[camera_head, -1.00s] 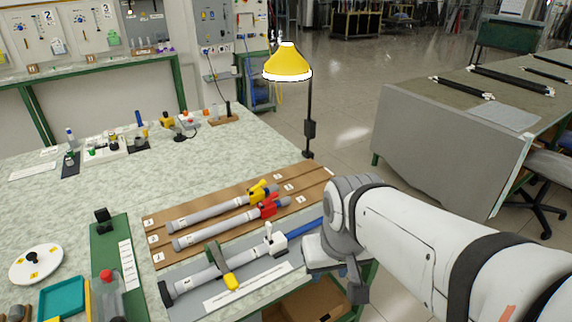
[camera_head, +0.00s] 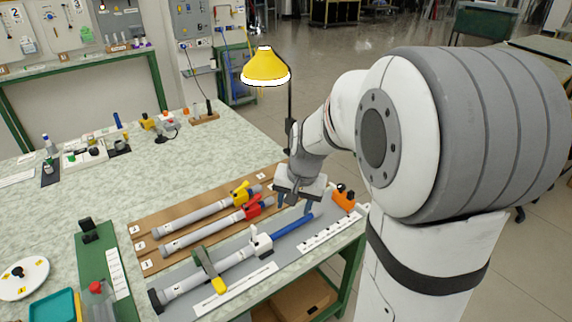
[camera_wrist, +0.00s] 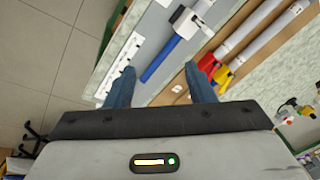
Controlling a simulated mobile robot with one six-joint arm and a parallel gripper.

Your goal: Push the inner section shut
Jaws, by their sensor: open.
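A telescopic rod lies on the grey board (camera_head: 250,268) at the table's front edge. Its grey outer tube (camera_head: 230,258) sits in a green clamp with a yellow handle (camera_head: 219,286). A white collar (camera_head: 261,243) is at the tube's right end. The blue inner section (camera_head: 293,228) sticks out of the collar to the right; it also shows in the wrist view (camera_wrist: 160,60). My gripper (camera_head: 294,209) is open and empty, above the blue section's outer end. In the wrist view, its blue fingers (camera_wrist: 162,88) are spread, with the rod's end showing between them.
Two grey rods with a yellow (camera_head: 241,192) and a red (camera_head: 252,207) fitting lie on the brown rack behind. An orange block (camera_head: 344,198) stands at the board's right end. A yellow lamp (camera_head: 266,68) stands beyond the table.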

